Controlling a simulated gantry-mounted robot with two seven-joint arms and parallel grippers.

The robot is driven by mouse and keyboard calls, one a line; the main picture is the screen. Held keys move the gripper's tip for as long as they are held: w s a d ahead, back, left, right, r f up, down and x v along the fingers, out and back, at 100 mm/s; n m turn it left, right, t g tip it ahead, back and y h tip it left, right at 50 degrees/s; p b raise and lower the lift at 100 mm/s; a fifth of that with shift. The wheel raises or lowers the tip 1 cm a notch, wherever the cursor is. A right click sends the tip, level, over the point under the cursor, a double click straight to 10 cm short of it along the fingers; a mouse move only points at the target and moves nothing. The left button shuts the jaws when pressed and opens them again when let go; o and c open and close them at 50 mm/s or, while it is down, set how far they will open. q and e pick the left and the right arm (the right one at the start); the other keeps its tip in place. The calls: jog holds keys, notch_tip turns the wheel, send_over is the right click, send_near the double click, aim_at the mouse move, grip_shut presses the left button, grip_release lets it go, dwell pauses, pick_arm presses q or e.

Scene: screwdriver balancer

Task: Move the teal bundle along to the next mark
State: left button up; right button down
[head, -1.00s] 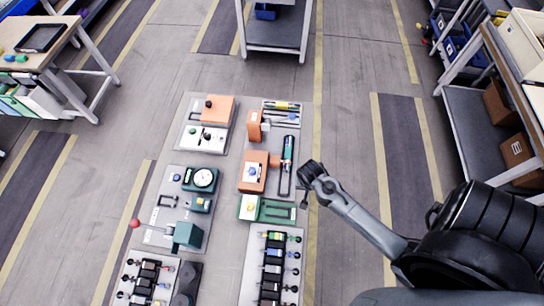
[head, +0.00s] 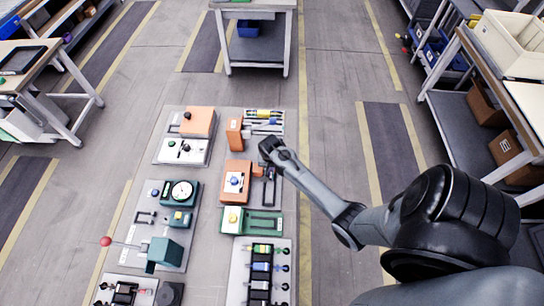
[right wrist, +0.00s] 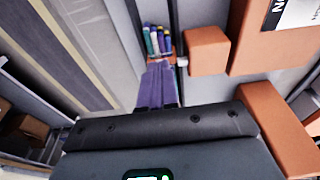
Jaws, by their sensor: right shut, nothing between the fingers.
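My right gripper (head: 268,148) is over the right-hand board, at the upper end of a narrow dark frame (head: 268,190). It is shut and empty. In the right wrist view its purple fingers (right wrist: 158,88) are side by side. Just beyond their tips lies a bundle of several teal, blue and yellow-ended rods (right wrist: 157,40), between two dark rails; I cannot tell whether the fingers touch it. In the head view the gripper covers the spot beside the orange block (head: 236,182), so I cannot make out the teal bundle clearly. My left gripper is not in view.
A tray with yellow and dark rods (head: 263,115) lies at the board's far end, with an upright orange block (head: 234,136) left of it. A green slotted fixture (head: 252,221) is nearer. A dial box (head: 181,192) sits on the left board.

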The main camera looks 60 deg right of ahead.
jog(key=d, duration=0.1)
jog(key=w+d, duration=0.1)
jog(key=d, duration=0.1)
jog(key=w+d, duration=0.1)
jog(key=d, duration=0.1)
jog(key=shift+w+d, duration=0.1)
jog(key=shift+w, duration=0.1)
jog(key=shift+d+f, duration=0.1)
jog(key=shift+f, duration=0.8)
